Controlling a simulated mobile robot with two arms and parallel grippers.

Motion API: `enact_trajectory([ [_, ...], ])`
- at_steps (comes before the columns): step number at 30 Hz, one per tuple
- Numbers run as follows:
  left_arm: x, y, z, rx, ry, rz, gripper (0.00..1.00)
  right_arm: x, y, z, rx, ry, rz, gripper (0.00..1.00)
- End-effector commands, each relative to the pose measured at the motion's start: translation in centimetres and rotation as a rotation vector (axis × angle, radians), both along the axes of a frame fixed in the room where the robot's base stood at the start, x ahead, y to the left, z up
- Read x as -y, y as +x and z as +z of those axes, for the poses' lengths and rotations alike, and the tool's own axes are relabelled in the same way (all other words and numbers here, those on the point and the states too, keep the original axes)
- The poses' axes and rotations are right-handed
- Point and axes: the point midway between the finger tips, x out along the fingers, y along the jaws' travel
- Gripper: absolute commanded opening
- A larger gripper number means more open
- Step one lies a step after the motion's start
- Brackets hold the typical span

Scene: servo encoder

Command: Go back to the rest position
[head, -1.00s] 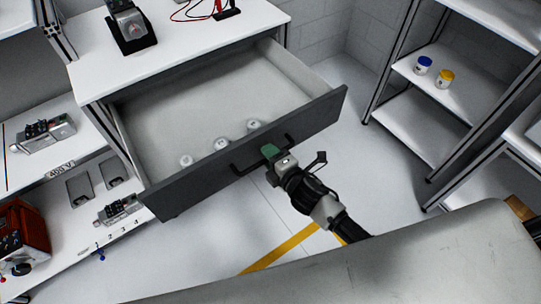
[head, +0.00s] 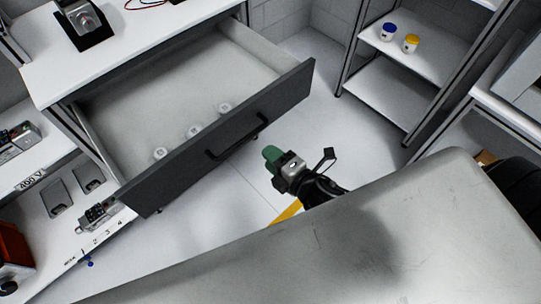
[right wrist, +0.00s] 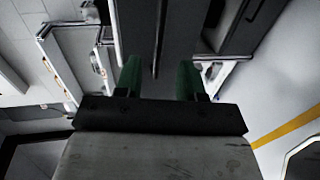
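My right gripper (head: 271,155) is in the middle of the head view, in front of the open drawer (head: 222,148) and apart from its dark handle (head: 238,138). In the right wrist view its two green fingers (right wrist: 159,78) stand apart with nothing between them. My left gripper is not in view. The drawer is pulled out under the white worktop and holds several small white round items (head: 195,131) near its front.
A shelf rack (head: 425,65) at the upper right carries a blue-lidded jar (head: 388,32) and a yellow-lidded jar (head: 411,44). Shelves with devices (head: 98,213) are at the left. White floor is clear between drawer and rack.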

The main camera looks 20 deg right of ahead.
Motion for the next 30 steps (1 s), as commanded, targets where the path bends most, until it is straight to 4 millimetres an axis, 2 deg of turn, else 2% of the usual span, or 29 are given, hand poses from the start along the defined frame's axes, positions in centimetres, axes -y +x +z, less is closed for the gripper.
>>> enact_trajectory([
  [10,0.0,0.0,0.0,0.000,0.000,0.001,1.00,0.1,0.0,-0.3,-0.008,0.003,-0.003,0.39],
  [12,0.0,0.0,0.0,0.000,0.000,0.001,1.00,0.4,0.0,-1.5,-0.039,0.017,-0.019,0.39],
  [14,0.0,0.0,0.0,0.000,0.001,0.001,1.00,1.0,0.0,-3.6,-0.096,0.045,-0.050,0.39],
  [17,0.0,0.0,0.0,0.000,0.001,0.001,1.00,2.6,-0.7,-9.2,-0.250,0.127,-0.142,0.39],
  [19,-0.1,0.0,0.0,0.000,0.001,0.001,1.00,4.0,-2.0,-14.1,-0.384,0.205,-0.235,0.39],
  [21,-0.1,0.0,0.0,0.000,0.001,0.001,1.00,5.4,-3.9,-18.9,-0.519,0.288,-0.343,0.39],
  [23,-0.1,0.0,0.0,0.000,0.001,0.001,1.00,6.4,-6.1,-22.8,-0.632,0.361,-0.444,0.39],
  [24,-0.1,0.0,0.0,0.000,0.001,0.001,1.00,7.1,-7.8,-25.3,-0.704,0.406,-0.516,0.39],
  [26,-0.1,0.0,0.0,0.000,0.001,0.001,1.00,7.8,-10.8,-28.8,-0.810,0.478,-0.630,0.39],
  [27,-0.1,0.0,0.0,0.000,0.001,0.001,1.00,8.1,-13.0,-31.0,-0.877,0.523,-0.709,0.39],
  [30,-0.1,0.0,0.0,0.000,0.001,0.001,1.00,8.6,-18.8,-35.3,-1.025,0.627,-0.910,0.39],
])
